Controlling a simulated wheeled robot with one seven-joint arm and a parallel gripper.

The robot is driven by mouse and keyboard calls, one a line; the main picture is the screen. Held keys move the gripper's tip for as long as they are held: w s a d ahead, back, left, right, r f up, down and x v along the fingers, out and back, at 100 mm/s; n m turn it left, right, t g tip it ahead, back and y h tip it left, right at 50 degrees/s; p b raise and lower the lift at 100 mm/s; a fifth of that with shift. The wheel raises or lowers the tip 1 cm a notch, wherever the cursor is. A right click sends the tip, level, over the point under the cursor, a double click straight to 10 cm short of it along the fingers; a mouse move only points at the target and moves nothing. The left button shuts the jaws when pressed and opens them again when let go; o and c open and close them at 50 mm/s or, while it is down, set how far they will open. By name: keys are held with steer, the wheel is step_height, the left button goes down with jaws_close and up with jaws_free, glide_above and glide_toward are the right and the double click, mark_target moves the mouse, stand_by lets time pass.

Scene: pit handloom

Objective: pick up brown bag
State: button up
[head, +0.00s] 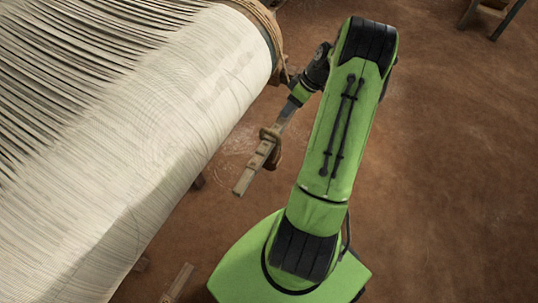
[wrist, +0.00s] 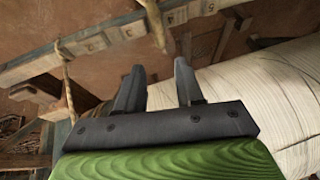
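I cannot make out a brown bag in either view. My gripper (wrist: 160,68) shows in the wrist view with its two dark fingers apart and nothing visible between them. In the head view my arm reaches up and bends back down beside the loom, and the finger area is small and hard to make out there. A notched wooden bar (head: 246,178) with a brown rope loop around it lies just below the gripper end in that view. A notched beam with rope also crosses beyond the fingers in the wrist view (wrist: 100,42); I cannot tell the gap.
The loom's wide roll of pale cloth and threads (head: 130,140) fills the left of the head view. Rope (head: 268,25) wraps its end. Bare brown earth floor (head: 450,170) lies open to the right. A wooden piece (head: 178,282) shows at the bottom, and wooden legs (head: 485,12) at top right.

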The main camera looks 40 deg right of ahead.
steer(key=b, duration=0.3)
glide_toward(269, 131)
steer(key=x, duration=0.5)
steer(key=shift+d+f, duration=0.3)
steer(key=shift+f, duration=0.05)
steer(key=b+x, duration=0.1)
steer(key=x, duration=0.4)
steer(key=shift+w+a+f+b, duration=0.1)
steer(key=shift+w+f+b, duration=0.1)
steer(key=shift+f+b, duration=0.1)
steer(key=shift+r, duration=0.15)
jaws_close()
